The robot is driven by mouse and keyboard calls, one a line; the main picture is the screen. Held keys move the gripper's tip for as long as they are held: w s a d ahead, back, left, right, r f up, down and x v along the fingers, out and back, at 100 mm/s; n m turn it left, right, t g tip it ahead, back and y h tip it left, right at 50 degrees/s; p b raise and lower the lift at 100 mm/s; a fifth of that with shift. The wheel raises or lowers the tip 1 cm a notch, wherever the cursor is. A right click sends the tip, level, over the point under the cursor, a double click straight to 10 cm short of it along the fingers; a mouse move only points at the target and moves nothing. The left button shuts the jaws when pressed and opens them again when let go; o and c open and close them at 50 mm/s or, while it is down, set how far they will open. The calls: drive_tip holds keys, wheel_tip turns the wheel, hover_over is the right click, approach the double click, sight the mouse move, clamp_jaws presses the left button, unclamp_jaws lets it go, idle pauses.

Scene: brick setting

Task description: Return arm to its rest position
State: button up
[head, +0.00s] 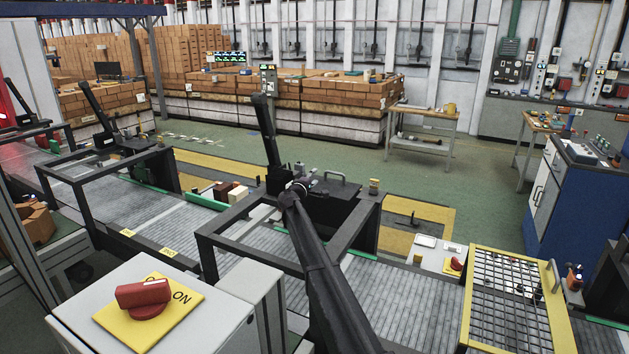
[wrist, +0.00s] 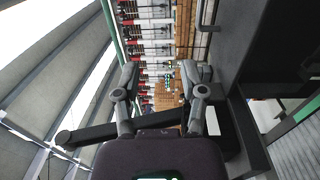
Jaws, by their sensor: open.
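My arm shows in the head view as a dark link running from the bottom edge up to the middle, over the conveyor. My gripper is hard to make out at its far end, against the dark machine (head: 335,190) behind it. In the wrist view my gripper (wrist: 163,92) is open, its two grey fingers apart with nothing between them. That view is turned on its side, and brick stacks (wrist: 186,45) show far beyond the fingers.
A conveyor (head: 210,232) with dark frames (head: 250,255) runs across below my arm. A grey box with a red switch (head: 145,295) stands at front left. A yellow-edged mesh guard (head: 515,295) and a blue cabinet (head: 575,200) are at right.

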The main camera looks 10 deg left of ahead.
drive_tip(key=shift+a, duration=0.15)
